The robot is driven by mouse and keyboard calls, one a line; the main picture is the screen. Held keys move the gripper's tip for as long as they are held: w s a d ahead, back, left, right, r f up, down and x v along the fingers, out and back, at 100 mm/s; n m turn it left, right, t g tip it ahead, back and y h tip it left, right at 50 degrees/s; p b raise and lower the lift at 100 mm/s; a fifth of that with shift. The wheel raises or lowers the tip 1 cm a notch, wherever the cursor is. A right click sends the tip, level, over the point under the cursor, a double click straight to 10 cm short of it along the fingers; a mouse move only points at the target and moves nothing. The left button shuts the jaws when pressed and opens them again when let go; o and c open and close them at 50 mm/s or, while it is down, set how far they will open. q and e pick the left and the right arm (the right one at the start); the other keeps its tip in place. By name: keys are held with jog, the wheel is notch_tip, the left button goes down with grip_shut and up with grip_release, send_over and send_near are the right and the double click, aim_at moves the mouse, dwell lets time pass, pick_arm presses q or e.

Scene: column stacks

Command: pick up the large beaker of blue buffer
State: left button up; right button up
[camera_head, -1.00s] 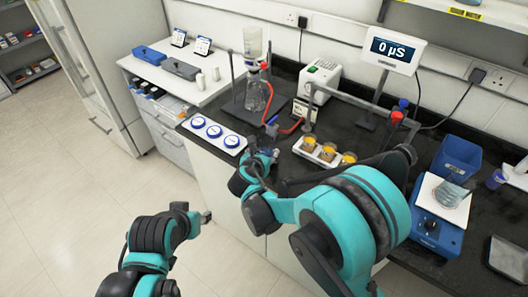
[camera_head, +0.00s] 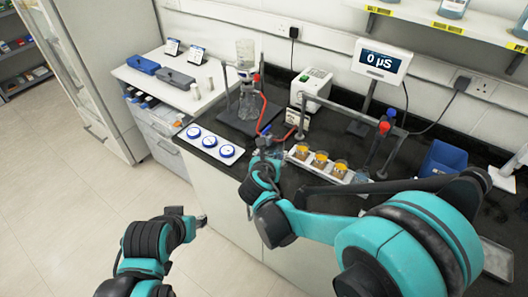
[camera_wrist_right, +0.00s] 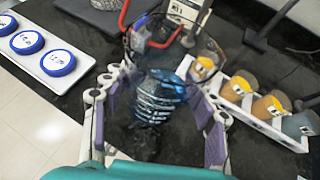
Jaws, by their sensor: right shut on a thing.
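The large beaker of blue buffer (camera_wrist_right: 158,100) stands between the purple-padded fingers of my right gripper (camera_wrist_right: 160,112) in the right wrist view. Its clear rim is wide and the blue liquid shows below. The gripper is shut on it. In the head view my right gripper (camera_head: 266,150) is at the counter's front edge, between the blue-lidded dishes and the tray of orange beakers; the beaker is hard to make out there. I cannot tell whether its base touches the counter. My left gripper (camera_head: 198,220) is low in front of the cabinets, away from the beaker; its fingers are unclear.
The white tray of blue-ringed dishes (camera_head: 183,134) lies left of my right gripper. The rack of orange beakers (camera_head: 297,158) is close on its right. A stand with a flask (camera_head: 248,103) and red tubing is behind. A blue bin (camera_head: 442,160) is further right. Floor at left is clear.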

jog(key=s+d+r+p, duration=0.1)
jog(key=s+d+r, duration=0.2)
jog(key=d, duration=0.1)
jog(key=shift+s+d+r+p, duration=0.25)
jog(key=shift+s+r+p, duration=0.05)
jog(key=shift+s+p, duration=0.1)
